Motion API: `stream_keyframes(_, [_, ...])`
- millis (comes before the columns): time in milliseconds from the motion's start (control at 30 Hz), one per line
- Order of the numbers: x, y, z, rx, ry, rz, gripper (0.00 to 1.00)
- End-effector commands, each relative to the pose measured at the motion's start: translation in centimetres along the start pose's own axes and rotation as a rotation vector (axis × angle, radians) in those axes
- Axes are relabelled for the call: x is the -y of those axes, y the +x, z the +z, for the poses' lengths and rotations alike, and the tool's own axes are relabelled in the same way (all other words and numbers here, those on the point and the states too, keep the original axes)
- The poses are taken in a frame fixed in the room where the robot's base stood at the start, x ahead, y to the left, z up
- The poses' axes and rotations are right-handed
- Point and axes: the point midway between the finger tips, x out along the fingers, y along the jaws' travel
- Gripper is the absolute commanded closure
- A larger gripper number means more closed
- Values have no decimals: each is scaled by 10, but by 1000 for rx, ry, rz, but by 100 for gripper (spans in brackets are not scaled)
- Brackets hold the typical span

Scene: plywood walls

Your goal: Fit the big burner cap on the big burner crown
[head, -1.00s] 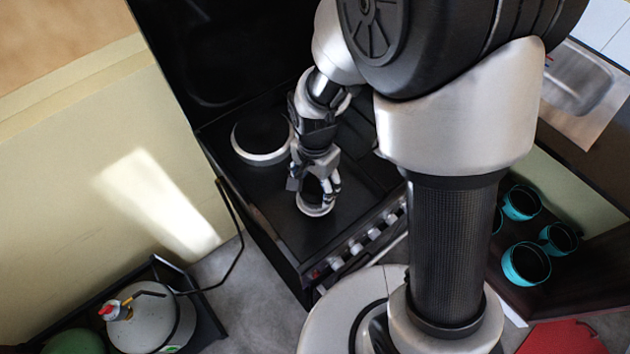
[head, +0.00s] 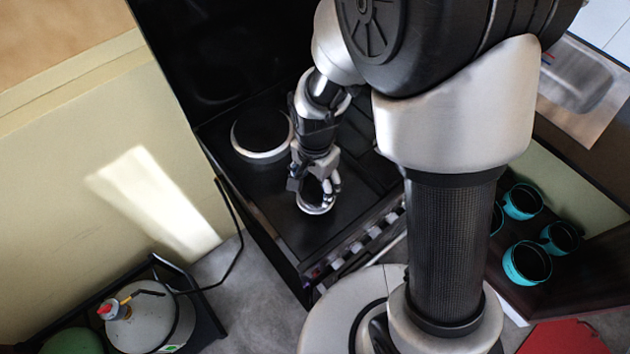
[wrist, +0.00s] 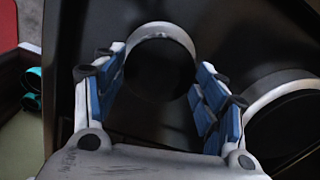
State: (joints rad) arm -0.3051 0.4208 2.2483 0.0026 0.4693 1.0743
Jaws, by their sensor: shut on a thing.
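My gripper (head: 318,200) is low over the black stove top (head: 350,212), near its front edge. In the wrist view, its blue-padded fingers (wrist: 162,75) are apart, shut on a round piece with a dark middle and a pale rim (wrist: 160,30). I cannot tell for certain whether this is a cap or a crown, or whether it touches the stove top. A larger round burner with a dark middle and a pale rim (head: 262,157) sits behind and left of my gripper. It also shows at the right of the wrist view (wrist: 272,88), partly cut off.
Control knobs (head: 372,231) line the stove's front edge. Several turquoise round containers (head: 526,263) stand on a dark surface at right, below a sink (head: 580,82). A gas cylinder (head: 150,322) and its hose are at lower left. Bare stove top lies right of my gripper.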

Motion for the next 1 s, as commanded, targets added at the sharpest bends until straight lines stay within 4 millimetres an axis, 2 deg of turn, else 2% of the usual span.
stream_keyframes(1000, [0, 16, 0, 0, 0, 1, 60])
